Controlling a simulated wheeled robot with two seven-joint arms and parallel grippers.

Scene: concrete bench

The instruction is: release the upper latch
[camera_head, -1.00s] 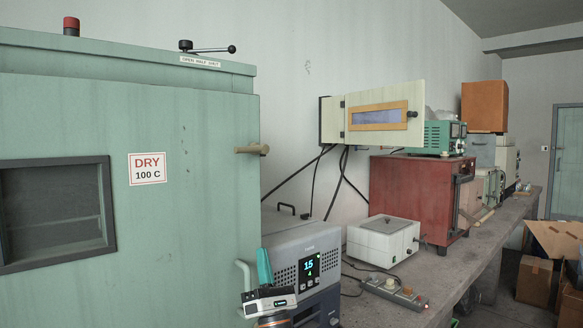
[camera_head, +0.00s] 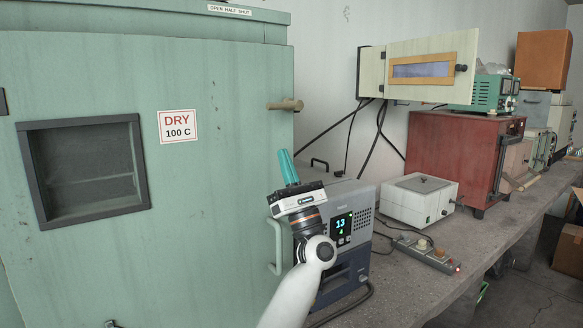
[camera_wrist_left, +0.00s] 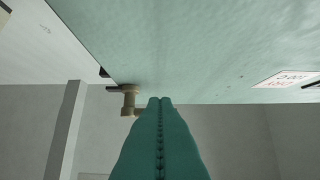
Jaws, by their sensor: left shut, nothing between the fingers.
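The upper latch (camera_head: 286,104) is a tan, wood-coloured turning piece at the right edge of the green cabinet door (camera_head: 225,185), right of the "DRY 100 C" label. It lies roughly level in the head view. In the left wrist view the latch (camera_wrist_left: 128,100) shows left of the fingertips, against the door edge. My left gripper (camera_head: 284,153) has teal fingers pointing up, below the latch and apart from it in the head view. The fingers (camera_wrist_left: 160,101) are together with nothing between them. My right gripper is not in view.
A pale vertical handle (camera_head: 274,245) is partly behind my left wrist. A grey instrument with a display (camera_head: 341,222) stands close behind my arm. A white box (camera_head: 417,200), power strip (camera_head: 430,254) and red oven (camera_head: 455,150) stand along the bench. The wall space above the instrument is open.

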